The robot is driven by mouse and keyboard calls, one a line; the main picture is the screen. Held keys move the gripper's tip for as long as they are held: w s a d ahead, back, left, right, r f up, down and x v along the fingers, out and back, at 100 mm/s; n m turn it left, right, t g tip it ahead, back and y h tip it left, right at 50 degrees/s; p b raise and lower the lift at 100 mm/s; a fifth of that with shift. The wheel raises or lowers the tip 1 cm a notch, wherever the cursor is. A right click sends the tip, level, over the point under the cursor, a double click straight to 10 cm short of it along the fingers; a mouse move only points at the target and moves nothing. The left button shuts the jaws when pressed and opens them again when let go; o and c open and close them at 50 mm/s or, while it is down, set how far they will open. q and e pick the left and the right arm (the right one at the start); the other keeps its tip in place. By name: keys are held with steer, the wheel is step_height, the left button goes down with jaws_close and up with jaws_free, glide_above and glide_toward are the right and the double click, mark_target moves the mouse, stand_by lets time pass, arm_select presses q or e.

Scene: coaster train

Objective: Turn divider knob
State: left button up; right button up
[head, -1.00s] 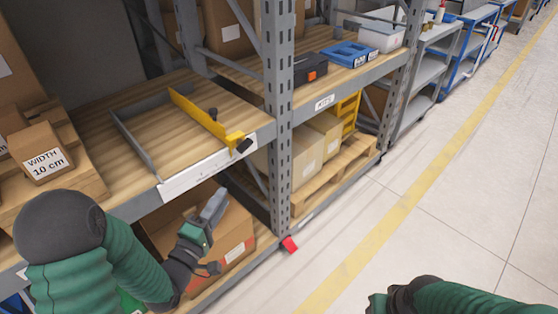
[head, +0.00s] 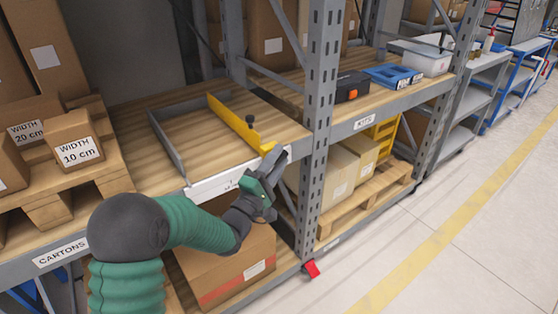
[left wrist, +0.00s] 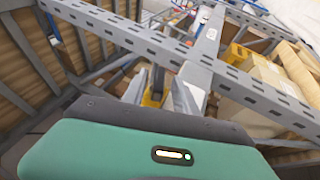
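The yellow divider (head: 235,119) stands on the wooden shelf, running from back to front. A small black knob (head: 250,121) sits on its top edge. The front end of the divider, where a dark knob showed earlier, is now mostly hidden behind my left gripper (head: 272,160). The left gripper is raised at the shelf's front edge, its fingers close to that end. In the left wrist view, the fingers (left wrist: 166,92) look apart, with a bit of yellow divider (left wrist: 152,98) between and beyond them. I cannot tell whether they touch the knob. My right gripper is out of view.
A grey fixed guide (head: 167,141) lies left of the divider, with a white scale strip (head: 213,188) along the shelf front. A grey rack upright (head: 318,120) stands close to the right of my gripper. Cartons (head: 78,140) sit at the left. The aisle floor is clear.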

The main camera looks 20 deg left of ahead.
arm_select(q)
steer(key=shift+w, duration=0.25)
steer(key=shift+d+r, duration=0.1)
steer(key=shift+d, duration=0.05)
steer(key=shift+c, duration=0.3)
jaws_close()
